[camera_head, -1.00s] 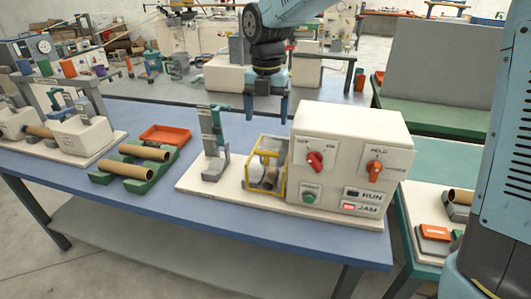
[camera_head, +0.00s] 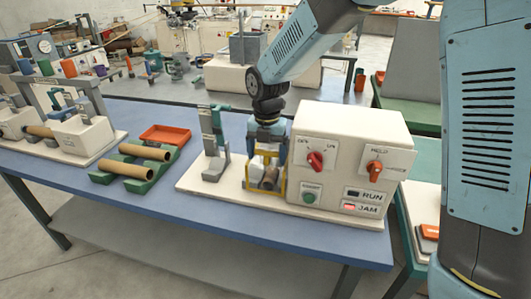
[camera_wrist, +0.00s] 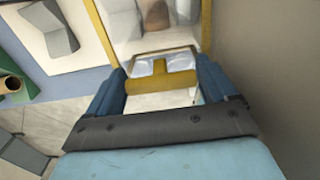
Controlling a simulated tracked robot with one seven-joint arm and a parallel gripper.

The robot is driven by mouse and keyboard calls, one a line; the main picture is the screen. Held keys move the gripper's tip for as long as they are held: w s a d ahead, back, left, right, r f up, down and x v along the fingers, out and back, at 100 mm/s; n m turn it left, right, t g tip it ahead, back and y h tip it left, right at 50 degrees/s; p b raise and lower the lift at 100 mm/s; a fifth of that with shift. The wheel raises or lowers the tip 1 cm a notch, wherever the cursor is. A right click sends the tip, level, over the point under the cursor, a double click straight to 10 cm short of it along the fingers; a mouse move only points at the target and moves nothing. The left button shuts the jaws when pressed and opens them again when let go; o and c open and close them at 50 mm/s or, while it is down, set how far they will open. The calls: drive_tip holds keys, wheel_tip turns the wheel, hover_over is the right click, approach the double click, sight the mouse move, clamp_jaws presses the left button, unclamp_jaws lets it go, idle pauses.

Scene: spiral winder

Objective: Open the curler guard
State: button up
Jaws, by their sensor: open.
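The curler guard (camera_head: 284,187) is a yellow-framed clear cover on the left side of the white curler machine (camera_head: 335,135). It appears closed over the parts inside. In the wrist view, the guard's yellow frame (camera_wrist: 98,32) spans the top, with a yellow handle (camera_wrist: 163,82) at its near edge. My gripper (camera_head: 267,158) points down at the guard's upper part. In the wrist view, my gripper (camera_wrist: 160,72) is open, with one blue finger on each side of the handle. I cannot tell whether either finger touches it.
A grey and green upright stand (camera_head: 212,150) is left of the guard on the same base. A red knob (camera_head: 316,160), an orange knob (camera_head: 375,167) and a lit JAM lamp (camera_head: 350,207) are on the machine front. Cardboard tubes lie on a green rack (camera_head: 122,184) further left.

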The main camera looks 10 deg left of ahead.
drive_tip(key=shift+c, duration=0.5)
drive_tip(key=c, duration=1)
drive_tip(key=shift+a, duration=0.1)
drive_tip(key=shift+c, duration=0.2)
drive_tip(key=shift+r, duration=0.15)
